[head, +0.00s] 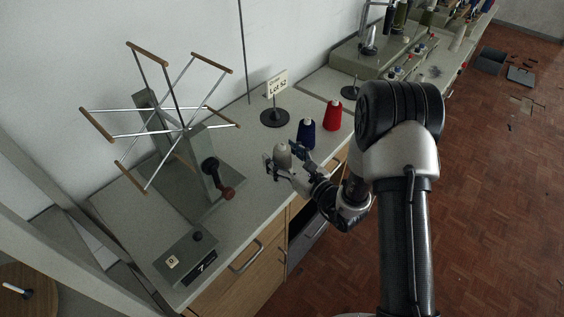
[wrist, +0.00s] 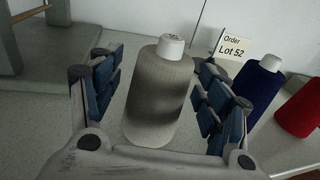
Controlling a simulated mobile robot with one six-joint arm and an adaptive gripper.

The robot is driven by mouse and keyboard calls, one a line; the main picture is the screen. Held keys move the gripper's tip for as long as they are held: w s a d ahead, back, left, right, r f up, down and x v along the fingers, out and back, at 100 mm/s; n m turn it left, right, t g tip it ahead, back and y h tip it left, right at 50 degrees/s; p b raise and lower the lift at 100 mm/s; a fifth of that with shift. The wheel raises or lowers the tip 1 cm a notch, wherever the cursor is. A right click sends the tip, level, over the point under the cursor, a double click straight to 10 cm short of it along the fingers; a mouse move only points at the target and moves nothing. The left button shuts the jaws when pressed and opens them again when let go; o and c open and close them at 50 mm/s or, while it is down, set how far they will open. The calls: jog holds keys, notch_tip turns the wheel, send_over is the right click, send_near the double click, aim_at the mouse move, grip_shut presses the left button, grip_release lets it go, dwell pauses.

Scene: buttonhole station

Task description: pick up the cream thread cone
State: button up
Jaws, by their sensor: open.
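The cream thread cone (wrist: 157,95) stands upright on the worktop, with a white top. In the wrist view it sits between the two blue-padded fingers of my gripper (wrist: 160,98), which is open. A gap shows on each side of the cone, so no finger appears to press on it. In the head view the cone (head: 283,155) is partly hidden by my gripper (head: 283,162), which reaches it from the right.
A blue cone (head: 306,134) and a red cone (head: 332,115) stand just behind to the right. An order sign (head: 274,116) stands behind them. A skein winder (head: 180,130) with metal arms is on the left. The worktop's front edge (head: 262,233) is near.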

jog(key=shift+c, duration=0.4)
jog(key=c, duration=1.2)
